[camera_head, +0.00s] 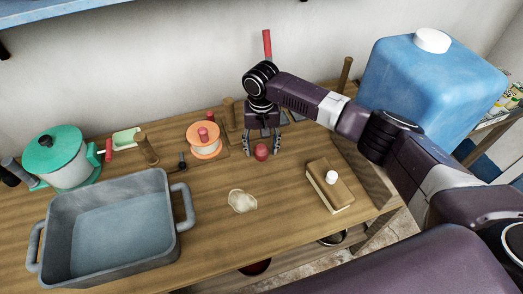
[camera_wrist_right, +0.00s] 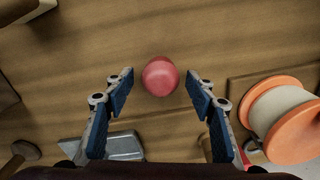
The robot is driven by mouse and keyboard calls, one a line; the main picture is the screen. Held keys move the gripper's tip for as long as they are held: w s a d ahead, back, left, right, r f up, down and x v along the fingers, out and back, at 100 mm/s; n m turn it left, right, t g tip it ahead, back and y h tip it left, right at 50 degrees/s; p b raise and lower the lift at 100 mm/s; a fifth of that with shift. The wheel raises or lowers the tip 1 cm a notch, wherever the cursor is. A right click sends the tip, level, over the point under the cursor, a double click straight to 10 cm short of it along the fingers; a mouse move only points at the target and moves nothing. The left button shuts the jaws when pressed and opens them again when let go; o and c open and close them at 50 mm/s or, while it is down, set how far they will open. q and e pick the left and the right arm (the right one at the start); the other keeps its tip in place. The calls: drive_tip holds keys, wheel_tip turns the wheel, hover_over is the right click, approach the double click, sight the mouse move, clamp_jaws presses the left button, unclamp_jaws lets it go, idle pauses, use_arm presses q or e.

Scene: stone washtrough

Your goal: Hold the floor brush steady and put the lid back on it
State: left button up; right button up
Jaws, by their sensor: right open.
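A wooden block with a pale lower side and a white knob on top, which looks like the floor brush (camera_head: 338,188), lies on the right part of the table. Its corner seems to show at the upper left of the right wrist view (camera_wrist_right: 38,9). I cannot make out a separate lid. My right gripper (camera_head: 262,147) is open and points down, left of and behind the brush. A small round red object (camera_head: 262,153) is between and slightly beyond its fingertips, apart from both pads in the right wrist view (camera_wrist_right: 160,76). My left gripper is not in view.
A grey roasting pan (camera_head: 62,238), a green-lidded pot (camera_head: 65,160) and an orange spool (camera_head: 204,140) stand to the left on the wooden table. A cream patch or cloth (camera_head: 242,201) lies in the middle. A large blue canister (camera_head: 425,85) stands at the back right.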

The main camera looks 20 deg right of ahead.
sight(262, 147)
idle(0.3)
drive_tip(key=c, duration=1.1)
drive_tip(key=shift+r, duration=0.1)
wheel_tip(262, 147, up, 20)
drive_tip(key=shift+f+b, duration=0.1)
drive_tip(key=shift+b, duration=0.8)
